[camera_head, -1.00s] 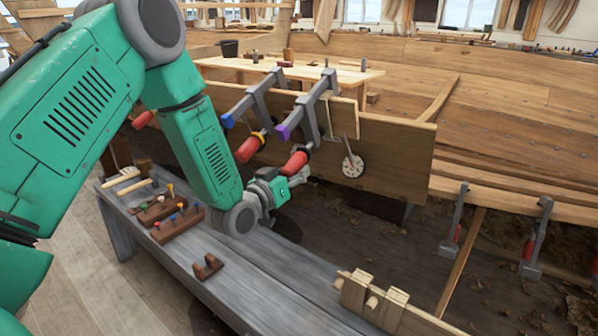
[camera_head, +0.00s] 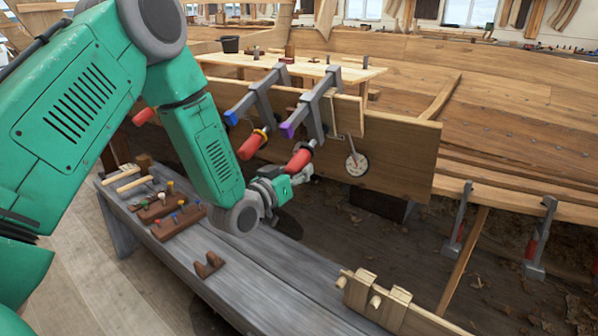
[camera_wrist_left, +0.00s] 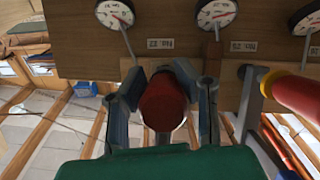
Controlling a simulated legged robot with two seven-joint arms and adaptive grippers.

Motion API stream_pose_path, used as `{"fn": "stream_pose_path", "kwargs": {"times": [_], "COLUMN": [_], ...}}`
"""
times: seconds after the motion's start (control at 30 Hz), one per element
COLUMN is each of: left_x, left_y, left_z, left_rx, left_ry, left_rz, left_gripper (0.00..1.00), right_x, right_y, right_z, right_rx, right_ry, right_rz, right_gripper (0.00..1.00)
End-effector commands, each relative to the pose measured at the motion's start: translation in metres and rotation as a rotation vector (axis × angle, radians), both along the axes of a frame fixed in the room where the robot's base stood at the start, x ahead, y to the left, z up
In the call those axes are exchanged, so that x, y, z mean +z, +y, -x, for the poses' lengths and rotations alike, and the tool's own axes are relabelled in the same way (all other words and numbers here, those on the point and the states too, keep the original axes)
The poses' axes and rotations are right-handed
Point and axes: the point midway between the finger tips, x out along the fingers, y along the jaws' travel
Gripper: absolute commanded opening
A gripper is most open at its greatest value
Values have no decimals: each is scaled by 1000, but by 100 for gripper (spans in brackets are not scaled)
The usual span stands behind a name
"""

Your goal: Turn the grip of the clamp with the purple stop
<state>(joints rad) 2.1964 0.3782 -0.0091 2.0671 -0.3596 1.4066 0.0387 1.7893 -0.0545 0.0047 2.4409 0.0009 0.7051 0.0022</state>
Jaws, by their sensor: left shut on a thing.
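The clamp with the purple stop (camera_head: 288,130) is fixed on the upper edge of a wooden plank (camera_head: 395,160). Its red grip (camera_head: 299,160) points down toward my left gripper. My left gripper (camera_head: 300,176) is shut on the lower end of this grip. In the left wrist view the red grip end (camera_wrist_left: 163,103) sits between my two fingers. A clamp with a blue stop (camera_head: 231,118) and a red grip (camera_head: 252,146) stands just to the left. My right gripper is not in view.
A round dial (camera_head: 357,164) hangs on the plank close to the clamp. A grey bench (camera_head: 240,262) below my arm carries pegged wooden blocks (camera_head: 178,218) and mallets. Two more clamps (camera_head: 540,240) are at the right.

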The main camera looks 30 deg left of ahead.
Motion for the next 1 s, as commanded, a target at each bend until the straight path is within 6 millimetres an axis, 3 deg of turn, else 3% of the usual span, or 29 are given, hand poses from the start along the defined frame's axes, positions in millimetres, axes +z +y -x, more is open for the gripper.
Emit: {"fn": "stream_pose_path", "kwargs": {"times": [0.03,0.53,0.57,0.63,1.0], "left_x": [9,8,7,6,0], "left_y": [-3,-1,-1,0,4], "left_z": [-3,-3,-3,-3,0], "left_rx": [-7,-5,-5,-4,0], "left_ry": [-23,-21,-21,-19,-7], "left_rz": [0,2,2,3,4], "left_gripper": [0,0,27,52,53], "right_x": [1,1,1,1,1], "right_y": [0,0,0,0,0], "right_z": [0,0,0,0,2], "right_rx": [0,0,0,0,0], "right_ry": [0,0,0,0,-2], "right_rz": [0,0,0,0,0], "right_gripper": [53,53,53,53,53]}}
